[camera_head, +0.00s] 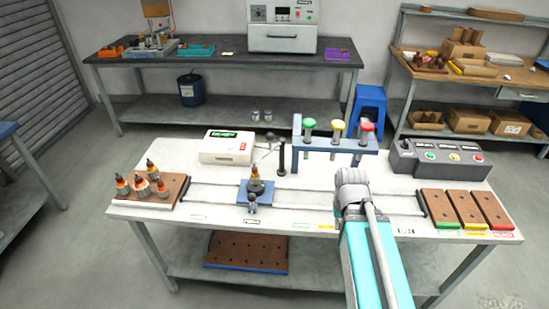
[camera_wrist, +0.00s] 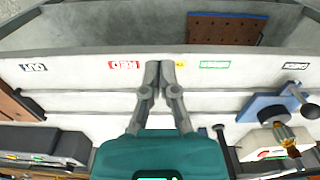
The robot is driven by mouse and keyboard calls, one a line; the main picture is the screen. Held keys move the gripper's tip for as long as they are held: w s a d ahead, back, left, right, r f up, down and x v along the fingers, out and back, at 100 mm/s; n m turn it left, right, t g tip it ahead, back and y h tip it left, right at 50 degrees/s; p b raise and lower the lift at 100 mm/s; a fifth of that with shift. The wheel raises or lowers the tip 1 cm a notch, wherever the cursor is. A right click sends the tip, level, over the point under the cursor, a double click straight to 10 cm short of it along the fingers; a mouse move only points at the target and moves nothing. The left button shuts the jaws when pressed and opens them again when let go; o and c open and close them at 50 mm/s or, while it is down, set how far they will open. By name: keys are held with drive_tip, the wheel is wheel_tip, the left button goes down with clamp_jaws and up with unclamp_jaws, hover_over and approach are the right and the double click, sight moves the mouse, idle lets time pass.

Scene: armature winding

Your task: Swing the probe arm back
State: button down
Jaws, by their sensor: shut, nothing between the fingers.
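A thin grey arm with a round knob, which looks like the probe arm (camera_head: 268,143), stands between the white tester box (camera_head: 226,147) and a black post (camera_head: 281,157). Its exact pose is too small to tell. An armature (camera_head: 255,182) stands upright on a blue fixture (camera_head: 243,193) in front of it. The armature (camera_wrist: 285,136) and fixture (camera_wrist: 262,106) also show at the right of the wrist view. My gripper (camera_wrist: 160,68) is shut and empty, above the white table and apart from the fixture.
Several armatures stand on a brown board (camera_head: 170,198) at the left. A blue rack (camera_head: 335,143) with green, yellow and red knobs stands at the back. A control box (camera_head: 435,160) and brown trays (camera_head: 447,210) are at the right. Two rails cross the table (camera_head: 215,211).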

drive_tip(key=shift+d, duration=0.1)
drive_tip(key=w+a+f+t+y+b, duration=0.1)
drive_tip(key=w+a+y+b, duration=0.2)
drive_tip(key=b, duration=0.1)
drive_tip(key=w+a+f+m+t+y+b, duration=0.1)
drive_tip(key=w+a+f+y+b, duration=0.1)
drive_tip(key=w+a+y+b, duration=0.1)
drive_tip(key=w+a+f+t+y+b, duration=0.1)
drive_tip(key=w+a+t+y+b, duration=0.1)
drive_tip(key=w+a+y+b, duration=0.2)
drive_tip(key=shift+a+f+b, duration=0.25)
drive_tip(key=shift+a+b, duration=0.3)
drive_tip(key=shift+a, duration=0.15)
drive_tip(key=w+d+r+m+t+y+b, duration=0.1)
drive_tip(key=w+r+m+t+y+b, duration=0.4)
drive_tip(key=w+b, duration=0.4)
drive_tip(key=shift+m+t+y+b, duration=0.4)
drive_tip(key=shift+m+t+y, duration=0.25)
drive_tip(key=shift+t, duration=0.75)
drive_tip(key=p+x, duration=0.2)
drive_tip(key=x, duration=1.1)
drive_tip(key=shift+w+a+p, duration=0.2)
drive_tip(key=shift+a+p, duration=0.1)
drive_tip(key=shift+p, duration=0.1)
